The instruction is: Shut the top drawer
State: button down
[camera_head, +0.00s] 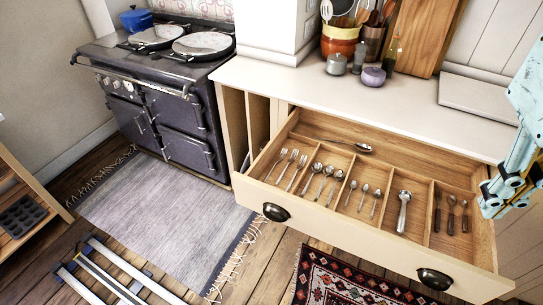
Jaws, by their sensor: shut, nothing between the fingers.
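The top drawer (366,233) is pulled far out from under the pale counter, on the right of the view. Its wooden inside shows forks, spoons and other cutlery in divided compartments. One spoon (350,146) lies in the long rear compartment. The drawer front is cream and has two dark cup handles, a left one (276,212) and a right one (435,279). My gripper (488,208) is at the right edge of the view, shut and empty, overlapping the drawer's right end in the picture. I cannot tell whether it touches the drawer.
The counter (300,83) above carries small lidded pots, a utensil pot (340,40), a bottle and a wooden board (424,35). A dark range stove (175,100) stands to the left. A grey rug (165,215) and a patterned rug (345,282) lie on the floor before the drawer.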

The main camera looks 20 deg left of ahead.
jog(key=w+a+f+n+g+h+b, duration=0.2)
jog(key=w+a+f+n+h, duration=0.15)
jog(key=w+f, duration=0.75)
jog(key=w+a+f+n+t+h, duration=0.1)
jog(key=a+f+n+t+h, duration=0.1)
jog(key=a+f+n, duration=0.2)
jog(key=w+a+f+n+t+h+p, duration=0.1)
jog(key=a+f+n, duration=0.4)
jog(key=a, duration=0.6)
jog(key=w+a+f+n+t+h, duration=0.1)
jog(key=a+f+n+t+h, duration=0.2)
jog(key=a+f, duration=0.3)
jog(key=shift+w+a+n+t+h+p, duration=0.15)
jog(key=shift+a+n+t+h+p, duration=0.25)
jog(key=shift+a+n+h, duration=0.55)
jog(key=s+a+f+n+t+y, duration=0.25)
jog(key=a+f+n+t, duration=0.35)
jog(key=a, duration=0.4)
jog(key=n+t+y+p, duration=0.2)
jog(key=n+t+y, duration=0.4)
jog(key=n+y, duration=0.25)
send_near(252, 200)
jog(key=s+a, duration=0.2)
jog(key=s, duration=0.5)
jog(key=shift+d+n+h, duration=0.25)
jog(key=shift+h, duration=0.15)
jog(key=shift+w+b, duration=0.1)
jog(key=shift+b, duration=0.2)
